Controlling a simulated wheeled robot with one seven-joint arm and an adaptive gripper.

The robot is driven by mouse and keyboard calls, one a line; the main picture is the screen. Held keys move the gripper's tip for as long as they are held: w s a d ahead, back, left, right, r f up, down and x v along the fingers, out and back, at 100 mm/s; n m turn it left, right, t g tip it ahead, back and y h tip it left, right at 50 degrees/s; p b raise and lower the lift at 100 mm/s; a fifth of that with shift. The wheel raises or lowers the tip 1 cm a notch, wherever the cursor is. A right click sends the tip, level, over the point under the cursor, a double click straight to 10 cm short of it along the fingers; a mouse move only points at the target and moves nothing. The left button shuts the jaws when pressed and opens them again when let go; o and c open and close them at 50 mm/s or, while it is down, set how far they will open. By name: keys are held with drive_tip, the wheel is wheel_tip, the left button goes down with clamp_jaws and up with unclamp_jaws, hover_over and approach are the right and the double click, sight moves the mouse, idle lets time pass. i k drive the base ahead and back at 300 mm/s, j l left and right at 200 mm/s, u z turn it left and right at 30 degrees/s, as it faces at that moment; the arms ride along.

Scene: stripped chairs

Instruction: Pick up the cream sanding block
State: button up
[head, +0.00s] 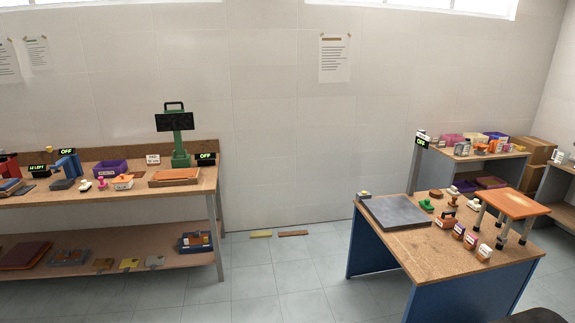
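I cannot tell for sure which thing is the cream sanding block. A small pale block (453,190) sits at the back of the right workbench (420,246), near a green block (427,205) and a brown one (435,193). Another small pale piece (85,185) lies on the left bench (205,182), left of an orange-and-white box. Both are too small to make out in detail. My gripper is not in view.
A green stand with a dark screen (175,121) is on the left bench. Tiled floor (285,275) between the benches is mostly clear, with two flat strips near the wall.

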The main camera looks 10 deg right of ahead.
sight(473, 205)
drive_tip(key=i, duration=2.1)
drive_tip(key=i+z, duration=0.2)
drive_tip(key=i, duration=0.85)
drive_tip(key=i+j+z, duration=0.2)
drive_tip(key=i, duration=0.85)
drive_tip(key=i+l+z, duration=0.2)
drive_tip(key=i+z, duration=0.75)
drive_tip(key=i+j+z, duration=0.2)
drive_tip(key=i+z, duration=0.3)
drive_tip(key=i+j+z, duration=0.45)
drive_tip(key=i, duration=0.15)
drive_tip(key=i+l+z, duration=0.1)
drive_tip(key=i+z, duration=0.2)
drive_tip(key=z, duration=0.15)
drive_tip(key=i+z, duration=0.45)
drive_tip(key=i+j+z, duration=0.15)
drive_tip(key=z, duration=0.35)
drive_tip(key=i+j+z, duration=0.25)
drive_tip(key=z, duration=0.2)
drive_tip(key=i+j+z, duration=0.3)
drive_tip(key=z, duration=0.15)
drive_tip(key=i+j+z, duration=0.45)
drive_tip(key=j, duration=0.2)
drive_tip(key=j+z, duration=0.2)
drive_tip(key=j, duration=0.15)
